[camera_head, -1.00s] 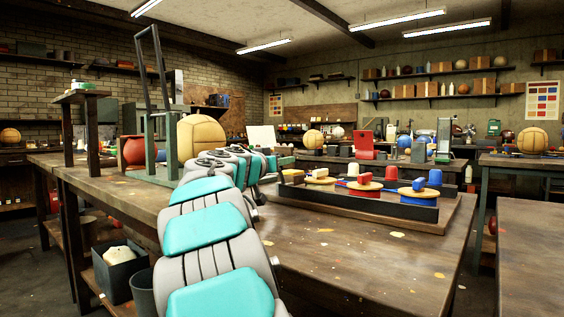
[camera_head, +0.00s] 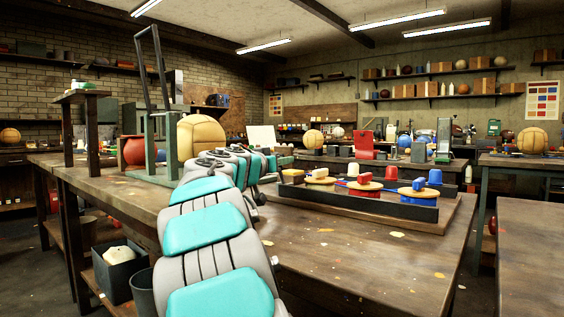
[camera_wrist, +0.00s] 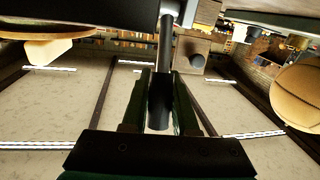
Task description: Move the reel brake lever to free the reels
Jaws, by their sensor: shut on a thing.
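The lever (camera_wrist: 158,100) is a dark rod with a thicker black grip in the wrist view. It runs from a black part at the top edge down between my fingers. My gripper (camera_wrist: 160,84) is shut on the grip, with one dark finger on each side. In the head view my arm hides the lever and the fingers. The reels stand in a row on a black-fronted rack (camera_head: 360,201) right of my arm. They have round wooden tops, such as the nearest reel (camera_head: 418,192); red and blue parts show.
A tan leather ball (camera_head: 201,138) stands on the bench (camera_head: 330,250) behind my arm. The front of the bench is mostly clear.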

